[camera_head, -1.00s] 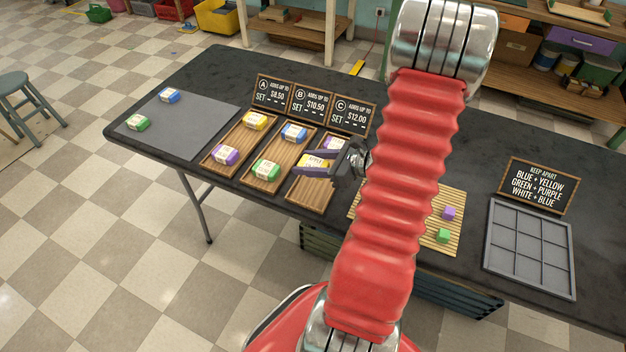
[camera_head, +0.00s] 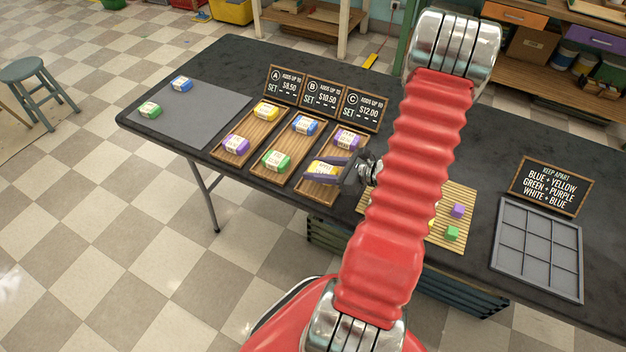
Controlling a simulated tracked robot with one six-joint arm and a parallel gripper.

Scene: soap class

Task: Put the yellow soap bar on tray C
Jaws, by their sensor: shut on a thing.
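My gripper (camera_head: 330,170) is shut on a yellow soap bar (camera_head: 321,172) with a pale label. It holds the bar at the near part of tray C (camera_head: 318,190), a wooden slatted tray in front of the sign marked C (camera_head: 361,108). I cannot tell whether the bar touches the tray. A purple soap bar (camera_head: 347,139) lies at the far end of the same tray. My arm rises just right of the tray and hides part of the table.
Tray B holds a blue bar (camera_head: 304,125) and a green bar (camera_head: 277,161). Tray A holds a yellow bar (camera_head: 266,111) and a purple bar (camera_head: 236,146). A grey mat (camera_head: 200,118) bears two bars. A bamboo mat (camera_head: 461,190) with small cubes and a gridded grey tray (camera_head: 497,262) are at right.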

